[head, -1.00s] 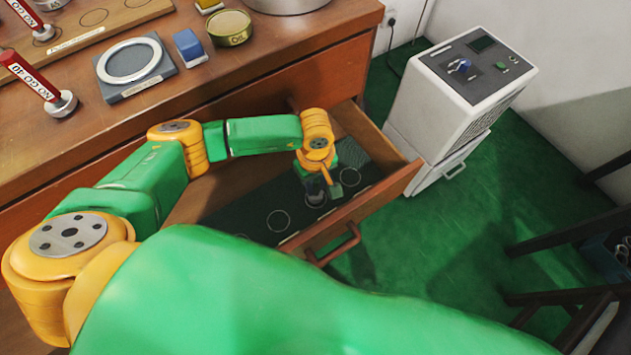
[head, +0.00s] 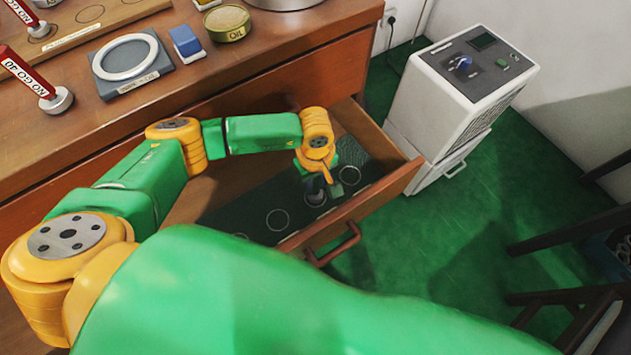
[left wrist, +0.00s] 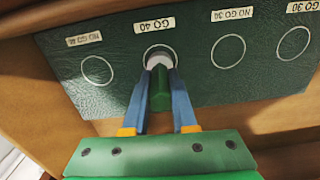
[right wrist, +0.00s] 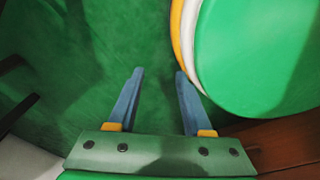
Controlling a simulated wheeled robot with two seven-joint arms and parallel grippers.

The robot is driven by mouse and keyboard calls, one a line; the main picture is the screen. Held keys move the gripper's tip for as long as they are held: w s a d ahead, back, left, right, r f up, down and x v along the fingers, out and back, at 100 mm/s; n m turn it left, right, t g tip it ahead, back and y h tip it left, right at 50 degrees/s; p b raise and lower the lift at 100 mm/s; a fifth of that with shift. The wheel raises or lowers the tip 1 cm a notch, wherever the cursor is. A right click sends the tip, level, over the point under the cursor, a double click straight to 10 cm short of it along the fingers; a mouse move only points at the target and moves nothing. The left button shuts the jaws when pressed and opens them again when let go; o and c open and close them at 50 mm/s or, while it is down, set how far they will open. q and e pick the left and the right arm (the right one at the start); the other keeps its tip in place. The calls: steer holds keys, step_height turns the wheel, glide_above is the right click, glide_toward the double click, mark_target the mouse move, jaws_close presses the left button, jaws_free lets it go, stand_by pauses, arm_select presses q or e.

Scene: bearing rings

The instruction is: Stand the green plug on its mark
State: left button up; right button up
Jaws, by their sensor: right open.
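The green plug (left wrist: 160,92) has a green handle and a pale grey end. In the left wrist view its grey end lies over the ring labelled GO 40 (left wrist: 147,53). I cannot tell whether it touches the mat. My left gripper (left wrist: 161,76) has its blue fingers close on both sides of the handle, shut on it. In the head view this gripper (head: 326,180) is down inside the open drawer, with the plug partly hidden. The dark mat (left wrist: 205,75) lines the drawer. My right gripper (right wrist: 159,72) is open and empty over the green floor.
The mat's other rings, NO GO 40 (left wrist: 97,70) and NO GO 30 (left wrist: 228,51), are empty. The drawer front (head: 375,205) and side walls surround the left gripper.

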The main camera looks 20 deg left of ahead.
arm_select(q)
steer(key=o, duration=0.4)
step_height(320, 180, up, 7)
steer(key=shift+r+p, duration=0.1)
steer(key=shift+p, duration=0.55)
